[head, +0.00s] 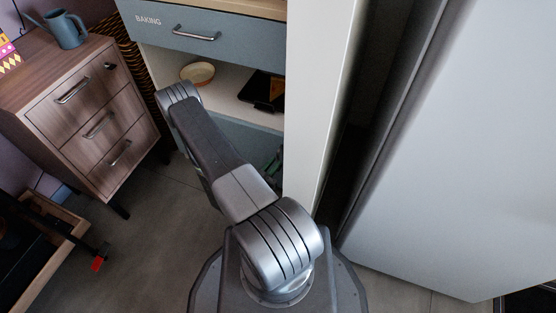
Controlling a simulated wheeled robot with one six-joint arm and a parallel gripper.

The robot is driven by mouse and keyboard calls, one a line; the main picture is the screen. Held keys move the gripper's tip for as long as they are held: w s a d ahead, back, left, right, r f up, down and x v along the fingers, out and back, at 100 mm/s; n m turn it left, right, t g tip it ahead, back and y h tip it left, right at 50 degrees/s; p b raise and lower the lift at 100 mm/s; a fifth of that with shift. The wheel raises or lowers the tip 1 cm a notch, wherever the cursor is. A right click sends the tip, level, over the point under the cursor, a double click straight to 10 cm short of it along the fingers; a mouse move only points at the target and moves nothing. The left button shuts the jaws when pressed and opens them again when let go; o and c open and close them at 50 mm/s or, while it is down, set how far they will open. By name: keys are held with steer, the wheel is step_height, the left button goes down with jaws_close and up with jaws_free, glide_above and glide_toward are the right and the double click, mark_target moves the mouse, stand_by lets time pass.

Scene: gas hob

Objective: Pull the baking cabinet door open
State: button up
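The baking cabinet's blue-grey front (225,21) carries the label BAKING at upper centre-left. It has a horizontal metal bar handle (197,36), and nothing touches the handle. This front looks closed, and I cannot tell whether it is a door or a drawer. Below it is an open shelf (229,95), and lower down another blue-grey panel (251,140) shows partly behind my arm. My arm reaches from the bottom centre up to the left, its far joint in front of the open shelf. My gripper is not visible.
A tan bowl (198,73) and a black object (264,91) sit on the shelf. A wooden drawer unit (90,110) with a watering can (66,29) stands left. A white upright panel (317,90) and large pale surface (455,150) bound the right. Some floor (160,225) is clear.

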mark_target(278, 159)
steer(key=shift+x, duration=1.6)
steer(key=shift+c, duration=0.2)
jaws_close()
